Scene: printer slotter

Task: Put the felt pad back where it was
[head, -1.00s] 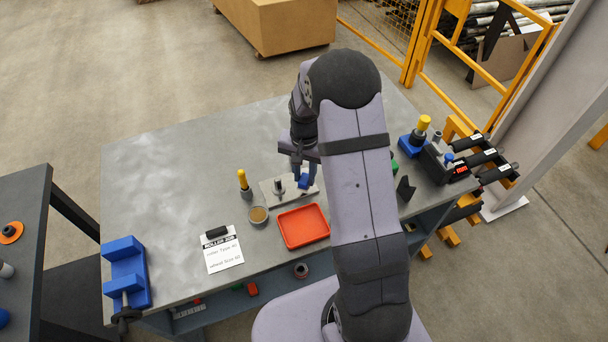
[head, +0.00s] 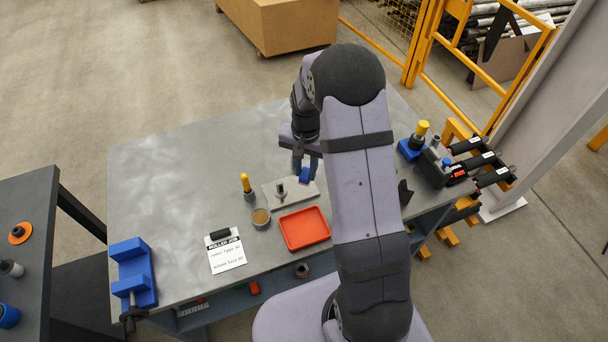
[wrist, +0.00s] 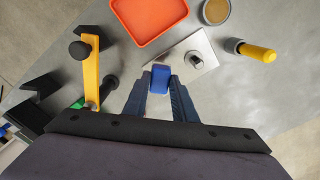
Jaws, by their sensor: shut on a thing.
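My gripper (head: 304,174) is shut on a small blue pad-like block, probably the felt pad; the block (wrist: 160,78) shows between the fingertips in the wrist view. In the head view the gripper is over the table, near the far right corner of a grey metal plate (head: 272,200) with an upright peg (head: 280,187). In the wrist view the plate (wrist: 205,48) and its peg (wrist: 194,60) lie just beyond the block. I cannot tell how high the block is above the table or plate.
An orange-red tray (head: 304,229), a round tin with tan contents (head: 260,217) and a yellow-handled tool (head: 246,186) surround the plate. A job card (head: 226,254) and blue vise (head: 132,276) are left. Rollers (head: 480,161) stand right. The table's far left is clear.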

